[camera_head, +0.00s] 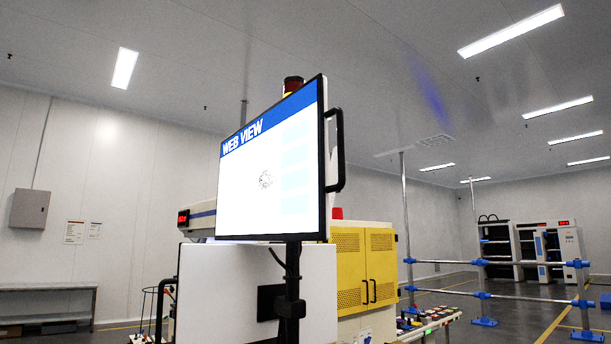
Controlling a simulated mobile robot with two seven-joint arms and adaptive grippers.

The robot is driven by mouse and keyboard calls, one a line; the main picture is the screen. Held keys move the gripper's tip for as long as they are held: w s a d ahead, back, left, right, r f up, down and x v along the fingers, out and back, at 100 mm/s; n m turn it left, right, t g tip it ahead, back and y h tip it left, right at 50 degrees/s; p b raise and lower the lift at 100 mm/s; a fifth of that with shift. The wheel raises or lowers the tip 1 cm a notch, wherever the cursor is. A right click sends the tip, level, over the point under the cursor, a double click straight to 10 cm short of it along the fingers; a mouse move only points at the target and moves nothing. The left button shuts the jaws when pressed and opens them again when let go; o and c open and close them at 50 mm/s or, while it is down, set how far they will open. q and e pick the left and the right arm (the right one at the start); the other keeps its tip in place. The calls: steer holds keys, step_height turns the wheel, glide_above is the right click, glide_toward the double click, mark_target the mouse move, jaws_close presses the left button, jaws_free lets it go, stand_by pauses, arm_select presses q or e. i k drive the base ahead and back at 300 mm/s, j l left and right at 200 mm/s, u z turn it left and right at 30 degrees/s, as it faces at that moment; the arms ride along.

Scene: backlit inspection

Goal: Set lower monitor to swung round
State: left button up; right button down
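A large monitor (265,170) with a blue "WEB VIEW" banner and white screen stands at the centre, turned partly to the left. A black handle (335,150) is on its right edge. It is on a dark upright post (293,285) with a clamp. Below it, a plain white panel (225,290) shows, with a dark bracket plate (268,302) beside the post. I cannot tell whether this panel is the lower monitor; its lower part is cut off by the frame. Neither of my grippers is in view.
A yellow cabinet (364,265) stands behind the post. A railing with blue joints (482,295) runs along the right. A grey bench (50,290) is at the far left. Dark shelving (497,250) is at the back right. Open floor shows at the right.

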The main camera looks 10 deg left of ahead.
mark_target(225, 293)
steer(key=i+j+z, duration=0.1)
steer(key=j, duration=0.7)
steer(key=i+j+z, duration=0.15)
steer(key=j, duration=0.7)
steer(key=k+l, duration=0.05)
